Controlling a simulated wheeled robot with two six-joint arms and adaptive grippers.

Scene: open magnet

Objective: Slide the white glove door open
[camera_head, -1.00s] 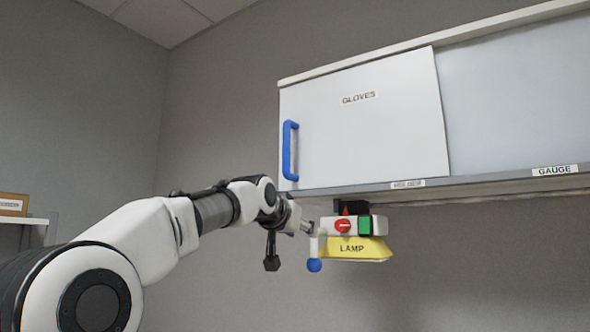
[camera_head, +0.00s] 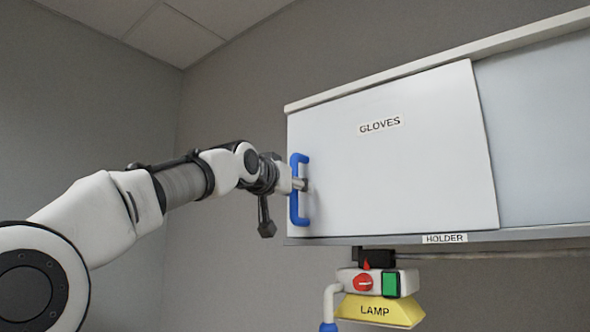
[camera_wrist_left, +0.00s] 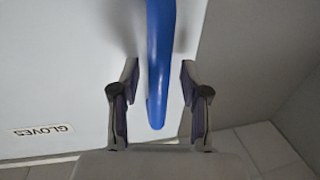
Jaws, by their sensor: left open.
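The white glove door (camera_head: 400,165), labelled GLOVES, covers the left part of the wall cabinet in the head view. It also shows in the left wrist view (camera_wrist_left: 60,70). Its blue vertical handle (camera_head: 295,208) is near the door's left edge. My left gripper (camera_head: 299,184) is at the handle's middle. In the left wrist view its open fingers (camera_wrist_left: 160,92) stand on either side of the blue handle (camera_wrist_left: 159,55), with a gap on each side. My right gripper is not in view.
A panel (camera_head: 540,130) fills the cabinet front to the right of the door. Below hang a yellow LAMP unit (camera_head: 385,311) with a red knob and green switch, and a white arm with a blue end (camera_head: 330,305). A HOLDER label (camera_head: 445,239) marks the lower rail.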

